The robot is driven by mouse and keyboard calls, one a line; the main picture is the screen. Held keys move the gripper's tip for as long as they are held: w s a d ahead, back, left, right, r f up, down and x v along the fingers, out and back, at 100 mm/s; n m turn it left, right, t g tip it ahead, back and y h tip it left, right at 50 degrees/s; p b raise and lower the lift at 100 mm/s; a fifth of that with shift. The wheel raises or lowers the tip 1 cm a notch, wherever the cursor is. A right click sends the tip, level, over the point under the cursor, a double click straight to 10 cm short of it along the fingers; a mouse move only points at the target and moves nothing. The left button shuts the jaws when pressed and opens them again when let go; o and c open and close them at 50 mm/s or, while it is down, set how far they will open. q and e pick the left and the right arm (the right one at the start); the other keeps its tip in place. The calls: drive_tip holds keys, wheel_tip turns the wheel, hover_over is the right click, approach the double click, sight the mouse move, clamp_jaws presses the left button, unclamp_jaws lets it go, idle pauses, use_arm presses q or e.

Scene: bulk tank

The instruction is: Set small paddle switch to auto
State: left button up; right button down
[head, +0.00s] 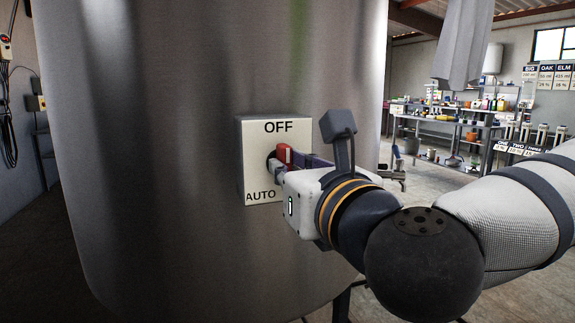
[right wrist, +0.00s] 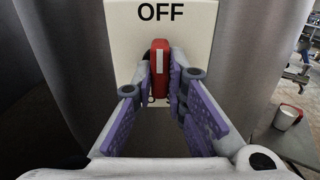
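The small paddle switch (head: 284,153) is a red paddle on a cream panel (head: 255,150) fixed to the steel tank. The panel reads OFF at the top and AUTO at the lower left. In the right wrist view the paddle (right wrist: 160,62) has a white stripe and stands upright, pointing up toward OFF. My right gripper (head: 287,165) reaches the panel from the right. In the right wrist view its purple-padded fingers (right wrist: 162,85) close in on both sides of the paddle and appear to hold it. The gripper hides the panel's lower right. My left gripper is not in view.
The large steel tank (head: 130,150) fills the left and middle. A metal valve (head: 393,172) sticks out at its right side. Shelves with bottles (head: 460,120) stand far back right. A red-and-white cup (right wrist: 287,115) is at right in the wrist view.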

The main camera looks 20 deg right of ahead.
idle(0.3)
drive_tip(key=shift+r+n+p, duration=0.25)
drive_tip(key=shift+n+p, duration=0.75)
drive_tip(key=shift+n, duration=0.1)
drive_tip(key=n+p, duration=0.2)
drive_tip(key=shift+s+r+n, duration=0.1)
drive_tip(key=shift+n, duration=0.3)
drive_tip(key=n+p, duration=0.6)
drive_tip(key=n, duration=0.3)
drive_tip(key=shift+a+r+n+p, duration=0.1)
drive_tip(key=shift+n+p, duration=0.2)
drive_tip(key=shift+p, duration=0.05)
drive_tip(key=shift+n+p, duration=0.45)
drive_tip(key=shift+n, duration=0.55)
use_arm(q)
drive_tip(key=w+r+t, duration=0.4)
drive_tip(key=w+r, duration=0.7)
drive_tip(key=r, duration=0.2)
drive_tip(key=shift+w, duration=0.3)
use_arm(e)
drive_tip(key=shift+f+n, duration=0.35)
drive_tip(key=shift+n, duration=0.35)
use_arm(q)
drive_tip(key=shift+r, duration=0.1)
use_arm(e)
drive_tip(key=shift+f, duration=0.1)
drive_tip(key=c, duration=1.6)
unclamp_jaws()
